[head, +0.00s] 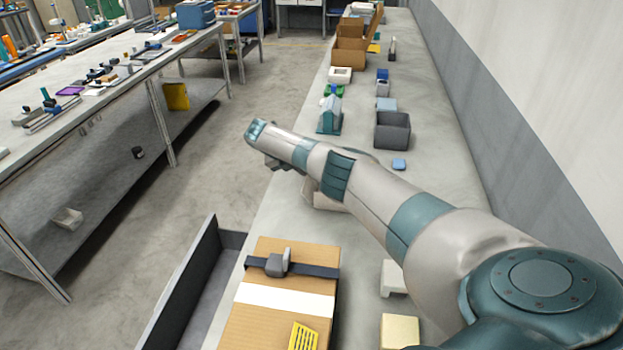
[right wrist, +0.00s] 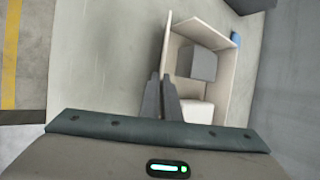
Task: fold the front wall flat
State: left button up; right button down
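A light beige open box shows in the right wrist view (right wrist: 228,98), with thin upright walls. A grey block (right wrist: 203,65) and a white block (right wrist: 194,112) are inside it. In the head view my right arm hides most of the box; only a pale lower part (head: 326,198) shows below the arm. My right gripper (right wrist: 160,78) has its two dark fingers close together, with nothing visible held. Its fingertips are beside the end of the box's left wall (right wrist: 165,45) in the wrist view; whether they touch cannot be told. My left gripper is not in view.
A strapped cardboard box (head: 277,322) lies on the near table beside a dark tray (head: 187,290). A grey bin (head: 392,131), a small blue block (head: 399,164) and a teal house-shaped object (head: 330,118) stand beyond my arm. A wall runs along the right.

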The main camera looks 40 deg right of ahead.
jog(key=shift+w+f+b, duration=0.1)
jog(key=shift+f+b, duration=0.05)
jog(key=shift+b, duration=0.25)
jog(key=c, duration=2)
grip_release()
jog(key=shift+a, duration=0.1)
